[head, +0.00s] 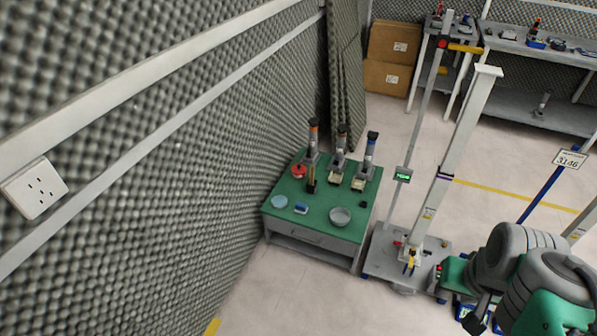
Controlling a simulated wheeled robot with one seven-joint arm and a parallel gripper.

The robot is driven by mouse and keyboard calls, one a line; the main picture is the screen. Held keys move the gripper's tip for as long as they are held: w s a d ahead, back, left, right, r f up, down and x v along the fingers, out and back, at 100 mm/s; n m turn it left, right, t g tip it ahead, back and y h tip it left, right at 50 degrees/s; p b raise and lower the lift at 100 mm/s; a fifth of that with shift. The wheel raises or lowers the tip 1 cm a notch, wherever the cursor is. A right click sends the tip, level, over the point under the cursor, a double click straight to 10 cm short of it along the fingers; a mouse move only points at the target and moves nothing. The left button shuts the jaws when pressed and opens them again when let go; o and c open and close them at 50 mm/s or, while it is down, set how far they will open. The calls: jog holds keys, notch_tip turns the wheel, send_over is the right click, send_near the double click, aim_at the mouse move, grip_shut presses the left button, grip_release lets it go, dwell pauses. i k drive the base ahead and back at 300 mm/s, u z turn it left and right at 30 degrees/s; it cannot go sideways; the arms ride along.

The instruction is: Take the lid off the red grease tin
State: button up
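A small red tin (298,171) stands on the green top of a low workbench (311,218), near its back left edge beside the wall. It is small in the head view, and I cannot tell its lid from its body. My arm shows at the lower right, well apart from the bench. I cannot make out the fingers of my gripper in this view.
The bench also holds several microscope-like instruments (368,160), a grey bowl (340,216), a light blue dish (279,202) and a small blue-white item (301,208). A tall white column on a grey base (392,265) stands right of the bench. Foam wall lies left; floor in front is clear.

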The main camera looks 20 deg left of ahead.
aim_at(298, 169)
jog(key=u, duration=0.75)
jog(key=i, duration=0.75)
jog(key=u, duration=0.9)
jog(key=i, duration=1)
jog(key=z, duration=0.5)
jog(key=i, duration=0.45)
jog(key=z, duration=0.4)
